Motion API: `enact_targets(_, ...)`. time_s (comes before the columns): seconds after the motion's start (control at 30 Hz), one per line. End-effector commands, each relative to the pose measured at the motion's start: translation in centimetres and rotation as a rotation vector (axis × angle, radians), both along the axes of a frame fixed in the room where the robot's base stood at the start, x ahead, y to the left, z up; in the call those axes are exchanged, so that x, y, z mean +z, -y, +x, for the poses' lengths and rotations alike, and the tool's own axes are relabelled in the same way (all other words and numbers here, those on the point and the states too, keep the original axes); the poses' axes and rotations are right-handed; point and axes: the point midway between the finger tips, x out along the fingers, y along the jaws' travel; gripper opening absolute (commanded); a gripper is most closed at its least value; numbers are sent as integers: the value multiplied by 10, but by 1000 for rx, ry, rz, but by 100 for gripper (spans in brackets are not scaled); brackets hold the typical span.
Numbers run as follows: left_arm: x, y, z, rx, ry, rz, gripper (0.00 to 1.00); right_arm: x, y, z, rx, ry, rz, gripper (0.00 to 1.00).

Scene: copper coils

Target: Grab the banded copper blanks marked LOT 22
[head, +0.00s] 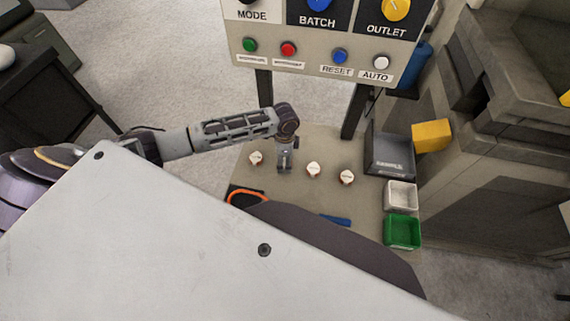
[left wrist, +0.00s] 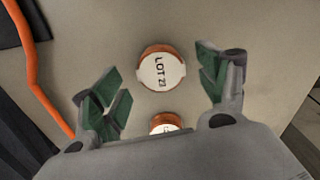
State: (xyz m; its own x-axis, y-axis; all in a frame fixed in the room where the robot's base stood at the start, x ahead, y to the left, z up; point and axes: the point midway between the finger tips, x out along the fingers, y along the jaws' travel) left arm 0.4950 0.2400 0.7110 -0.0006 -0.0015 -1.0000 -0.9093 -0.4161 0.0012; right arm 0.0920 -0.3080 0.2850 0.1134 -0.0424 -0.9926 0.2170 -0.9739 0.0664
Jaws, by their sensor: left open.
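Three small copper blanks with white label tops stand in a row on the table: a left one (head: 255,158), a middle one (head: 313,169) and a right one (head: 347,177). Their labels are too small to read in the head view. My left gripper (head: 285,170) points down between the left and middle blanks. In the left wrist view its fingers (left wrist: 160,88) are open and empty. A blank (left wrist: 161,70) lies beyond and between them, its label reading LOT 2 and an unclear last digit. Another blank (left wrist: 166,123) is partly hidden by the gripper body.
The beige table (head: 300,200) carries a grey bin (head: 390,155), a white bin (head: 400,195) and a green bin (head: 402,232) at right. A button panel (head: 318,62) stands behind. An orange cable (left wrist: 32,75) and a blue object (head: 336,220) lie nearer me.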

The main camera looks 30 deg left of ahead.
Motion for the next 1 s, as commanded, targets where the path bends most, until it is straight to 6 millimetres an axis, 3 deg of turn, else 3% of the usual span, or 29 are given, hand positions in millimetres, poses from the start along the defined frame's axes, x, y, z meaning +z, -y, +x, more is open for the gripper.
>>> enact_targets(0.2,-18,0,0,-1,1,0,74,-2,0,1,1,2,-1,40)
enact_targets(0.7,-19,-1,0,0,1,0,73,-2,0,1,0,1,0,40)
enact_targets(1.0,-19,-1,0,0,1,0,35,-2,0,1,0,-1,0,40)
